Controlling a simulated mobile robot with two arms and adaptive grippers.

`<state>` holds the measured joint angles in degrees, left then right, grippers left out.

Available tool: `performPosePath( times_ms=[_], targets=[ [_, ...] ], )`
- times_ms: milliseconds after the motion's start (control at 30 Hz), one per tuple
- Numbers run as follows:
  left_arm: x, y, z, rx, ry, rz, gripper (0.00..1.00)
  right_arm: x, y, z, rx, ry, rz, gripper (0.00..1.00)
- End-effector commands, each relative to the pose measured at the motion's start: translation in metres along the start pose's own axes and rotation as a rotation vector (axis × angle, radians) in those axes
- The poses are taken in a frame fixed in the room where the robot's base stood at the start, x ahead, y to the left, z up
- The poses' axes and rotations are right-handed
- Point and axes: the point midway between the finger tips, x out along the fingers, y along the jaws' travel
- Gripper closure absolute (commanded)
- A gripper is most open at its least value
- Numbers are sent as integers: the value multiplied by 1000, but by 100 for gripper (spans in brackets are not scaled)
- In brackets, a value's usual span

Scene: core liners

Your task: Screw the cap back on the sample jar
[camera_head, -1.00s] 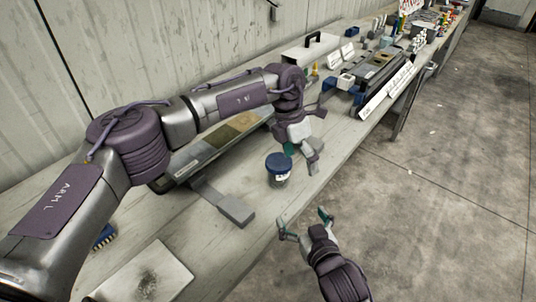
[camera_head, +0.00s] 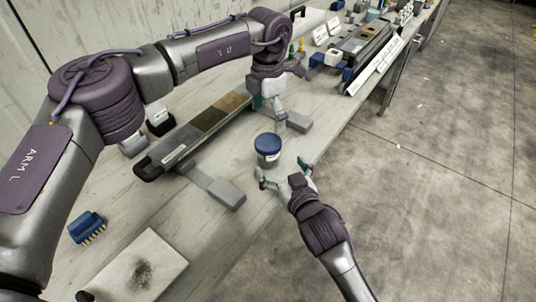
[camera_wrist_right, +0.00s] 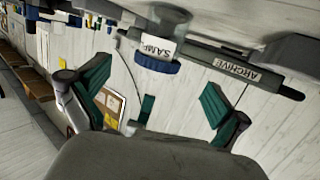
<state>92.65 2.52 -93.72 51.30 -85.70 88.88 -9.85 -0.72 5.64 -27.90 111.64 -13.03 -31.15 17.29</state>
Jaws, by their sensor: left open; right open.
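The sample jar (camera_head: 268,160) stands upright on the bench, clear with a white label. Its blue cap (camera_head: 267,143) sits on top; I cannot tell whether it is threaded on. In the right wrist view the jar (camera_wrist_right: 170,20) appears upside down with its cap (camera_wrist_right: 155,64), beyond and between the spread fingers. My right gripper (camera_head: 284,171) is open and empty, just in front of the jar, apart from it in the wrist view. My left gripper (camera_head: 268,108) is open behind the jar, above the bench, its fingers partly hidden by its wrist.
A long dark core tray (camera_head: 160,160), labelled ARCHIVE in the wrist view, lies left of the jar. A grey flat-ended tool (camera_head: 226,195) lies nearer. A blue brush (camera_head: 87,227) and a stained white plate (camera_head: 165,262) are at front left. The bench edge is close right of the jar.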

Motion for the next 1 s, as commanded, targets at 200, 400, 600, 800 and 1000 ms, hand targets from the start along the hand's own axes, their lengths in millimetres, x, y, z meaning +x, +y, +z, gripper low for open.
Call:
performPosePath(
  times_ms=[200,400,600,800,1000],
  targets=[
    [0,0,0,0,0,0,5,45,0,-1,0,1,0,0],
    [0,0,0,0,0,0,5,76,0,0,1,-1,0,0],
    [0,0,0,0,0,0,5,90,0,0,1,0,0,0],
    [0,0,0,0,-1,0,5,92,0,0,1,0,0,0],
    [0,0,0,0,0,0,5,92,0,0,1,0,0,12]
  ],
)
